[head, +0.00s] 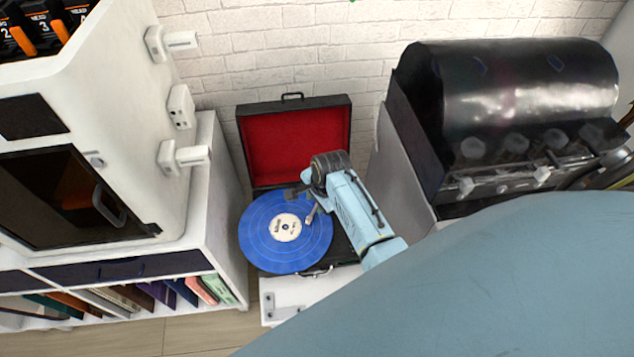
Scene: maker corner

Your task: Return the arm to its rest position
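A record player in an open case with a red-lined lid (295,145) stands by the brick wall. A blue record (262,240) with a white label lies on it. My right gripper (301,197) comes in from the right and is low over the record's upper right edge. A small pale piece, perhaps the tip of the player's arm (309,219), shows just below the fingers, beside the label. The rest of the player's arm is hidden behind my gripper and wrist. I cannot tell if the fingers touch it or are closed. My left gripper is out of view.
A white cabinet unit (215,180) with books on its lower shelf stands close on the left. A dark, round-topped machine with knobs (510,85) stands on the right. The player rests on a white stand (285,290). Bare floor (205,330) shows at the bottom.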

